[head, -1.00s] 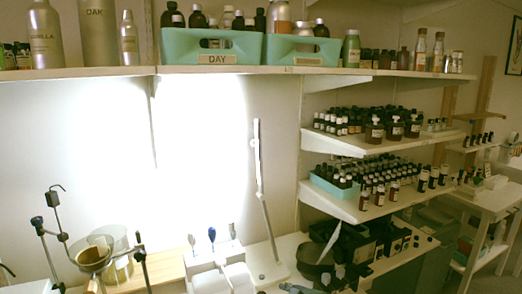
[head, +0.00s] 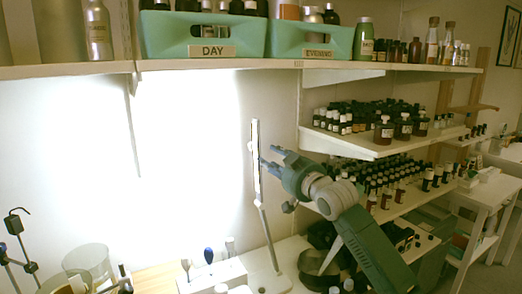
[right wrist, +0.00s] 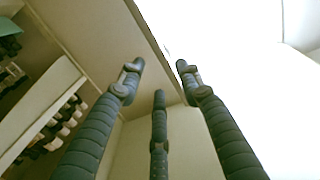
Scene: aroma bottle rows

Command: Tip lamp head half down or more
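The lamp has a slim head (head: 255,160) standing nearly upright, its bright strip lit. A thin pole (head: 267,235) leads down to a white base (head: 268,282) on the bench. My right gripper (head: 269,158) is just right of the lamp head, fingers pointing at its middle. In the head view the fingertips look very close to it; I cannot tell whether they touch. My left gripper is not in view.
A high shelf (head: 400,70) carries bottles and green bins (head: 203,36). Right shelves (head: 372,150) hold many dark bottles beside my right arm. A grey ring-shaped item (head: 318,268) stands right of the lamp base. A glass beaker (head: 88,262) and metal stand (head: 20,240) are left.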

